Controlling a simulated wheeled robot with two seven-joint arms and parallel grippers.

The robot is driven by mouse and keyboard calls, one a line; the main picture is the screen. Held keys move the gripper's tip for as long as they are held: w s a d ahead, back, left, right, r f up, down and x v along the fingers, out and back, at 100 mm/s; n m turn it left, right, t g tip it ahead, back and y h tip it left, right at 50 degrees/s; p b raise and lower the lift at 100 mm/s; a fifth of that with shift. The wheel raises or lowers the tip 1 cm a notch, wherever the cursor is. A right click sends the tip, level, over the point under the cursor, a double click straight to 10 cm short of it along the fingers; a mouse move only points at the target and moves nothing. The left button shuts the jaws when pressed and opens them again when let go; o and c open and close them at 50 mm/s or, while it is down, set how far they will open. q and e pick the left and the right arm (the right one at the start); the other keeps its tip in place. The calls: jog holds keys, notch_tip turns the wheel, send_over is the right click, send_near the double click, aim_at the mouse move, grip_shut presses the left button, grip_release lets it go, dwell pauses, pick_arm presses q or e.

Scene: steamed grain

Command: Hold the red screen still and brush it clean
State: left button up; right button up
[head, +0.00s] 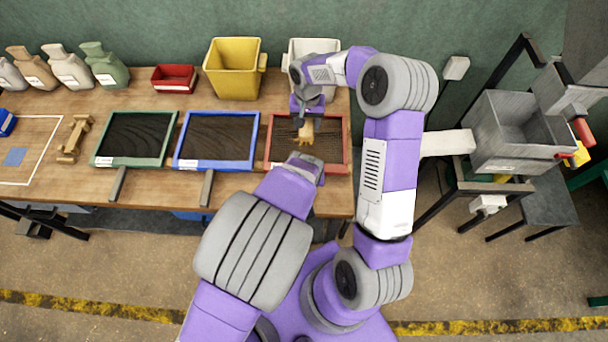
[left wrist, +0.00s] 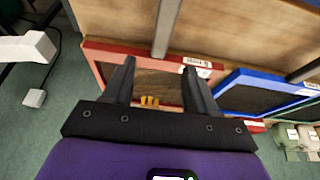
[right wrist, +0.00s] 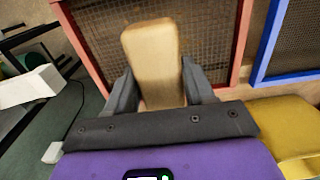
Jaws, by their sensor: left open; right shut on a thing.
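The red screen (head: 343,172) lies on the wooden table at its right end, a dark mesh in a red frame. My right gripper (head: 303,118) is over the screen's far part, shut on a brush (head: 307,131) with a tan block, which also shows between the fingers in the right wrist view (right wrist: 152,60). My left gripper (head: 307,160) is at the screen's near edge. In the left wrist view its fingers (left wrist: 155,85) are open, with the red frame (left wrist: 100,57) ahead and yellowish bristles beyond. Whether the fingers touch the frame cannot be told.
A blue screen (head: 215,167) and a green screen (head: 137,162) lie to the left. A yellow bin (head: 232,68), a white bin (head: 305,48) and a red tray (head: 174,79) stand behind. A grey hopper machine (head: 515,130) stands off the table at right.

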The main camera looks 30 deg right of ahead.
pick_arm(q)
jog(key=x, duration=0.7)
jog(key=shift+f, duration=0.35)
grip_shut()
dwell(1.1)
